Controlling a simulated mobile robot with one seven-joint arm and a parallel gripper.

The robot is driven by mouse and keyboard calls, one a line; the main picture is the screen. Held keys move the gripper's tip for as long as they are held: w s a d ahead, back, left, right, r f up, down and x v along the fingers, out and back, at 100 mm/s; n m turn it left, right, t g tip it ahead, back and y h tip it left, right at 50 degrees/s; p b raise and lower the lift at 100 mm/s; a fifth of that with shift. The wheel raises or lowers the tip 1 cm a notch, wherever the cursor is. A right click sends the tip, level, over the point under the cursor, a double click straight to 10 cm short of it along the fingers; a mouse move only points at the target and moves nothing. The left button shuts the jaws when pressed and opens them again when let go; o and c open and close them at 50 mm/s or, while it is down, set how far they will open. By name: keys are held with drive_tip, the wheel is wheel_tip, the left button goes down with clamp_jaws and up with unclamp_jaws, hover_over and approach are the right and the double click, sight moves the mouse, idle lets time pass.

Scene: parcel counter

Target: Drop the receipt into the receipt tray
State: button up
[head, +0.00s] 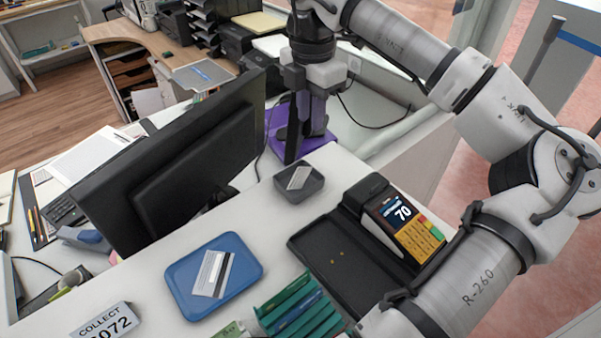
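A small dark grey tray (283,192) stands on the counter near the middle, with a small white slip (299,178) lying in it. A larger blue tray (184,291) lies at front left, holding a flat white and grey piece with a dark stripe (213,272). I cannot tell for sure which of these is the receipt. My gripper (305,132) points down behind the grey tray, in front of a purple object. Its fingertips blend with the dark and purple shapes there, so its opening and any held thing are unclear.
A card terminal (405,222) reading 70 stands right beside a black mat (340,258). A monitor (180,165) stands at left. A green slotted holder (297,309) and a COLLECT sign (105,322) are in front. The counter is clear between the two trays.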

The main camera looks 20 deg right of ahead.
wheel_tip(320, 180, up, 7)
drive_tip(key=p, duration=0.2)
drive_tip(key=shift+f, duration=0.2)
